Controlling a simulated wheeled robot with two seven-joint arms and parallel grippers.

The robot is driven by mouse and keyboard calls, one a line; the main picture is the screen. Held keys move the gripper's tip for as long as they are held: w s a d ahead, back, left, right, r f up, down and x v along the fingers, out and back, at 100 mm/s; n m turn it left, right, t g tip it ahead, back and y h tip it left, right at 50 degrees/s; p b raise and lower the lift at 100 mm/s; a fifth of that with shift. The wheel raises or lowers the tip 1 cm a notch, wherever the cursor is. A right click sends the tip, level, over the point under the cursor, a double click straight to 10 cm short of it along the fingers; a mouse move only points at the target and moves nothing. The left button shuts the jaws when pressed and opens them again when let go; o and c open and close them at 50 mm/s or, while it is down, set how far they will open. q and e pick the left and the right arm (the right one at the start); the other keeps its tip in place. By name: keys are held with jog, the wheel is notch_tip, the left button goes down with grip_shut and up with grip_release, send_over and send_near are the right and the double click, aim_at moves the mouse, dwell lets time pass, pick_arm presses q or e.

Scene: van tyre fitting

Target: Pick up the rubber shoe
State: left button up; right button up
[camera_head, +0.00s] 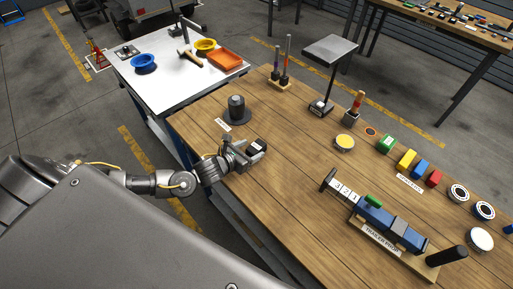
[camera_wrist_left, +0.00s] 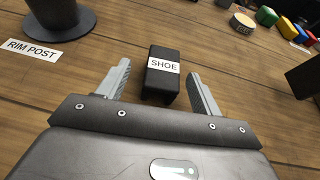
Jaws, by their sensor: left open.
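The rubber shoe (camera_wrist_left: 162,75) is a small black block with a white "SHOE" label, lying on the wooden bench. In the head view the shoe (camera_head: 257,146) sits near the bench's left edge, just beyond my left gripper. My left gripper (camera_wrist_left: 160,90) is open, and its two grey fingers point at the shoe from either side of its near part. The left gripper also shows in the head view (camera_head: 243,152). I cannot tell whether a finger touches the shoe. My right gripper is not in view.
A dark rim post (camera_head: 237,108) on a round base stands just beyond the shoe. Coloured blocks (camera_head: 406,160) and tins line the far side. Bare wood (camera_head: 300,150) lies right of the shoe.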

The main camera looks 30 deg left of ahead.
aim_at(257, 146)
pick_arm(q)
jog(key=shift+w+d+r+p, duration=0.15)
jog(key=shift+w+p, duration=0.15)
jog(key=shift+w, duration=0.05)
jog(key=p+x, duration=0.1)
jog(key=x, duration=0.2)
jog(key=shift+w+d, duration=0.2)
jog(key=shift+w, duration=0.1)
jog(key=shift+w+d+f, duration=0.1)
jog(key=shift+w+f, duration=0.15)
jog(key=shift+w, duration=0.15)
jog(key=shift+s, duration=0.1)
jog(key=c, duration=1.1)
jog(key=shift+r, duration=0.1)
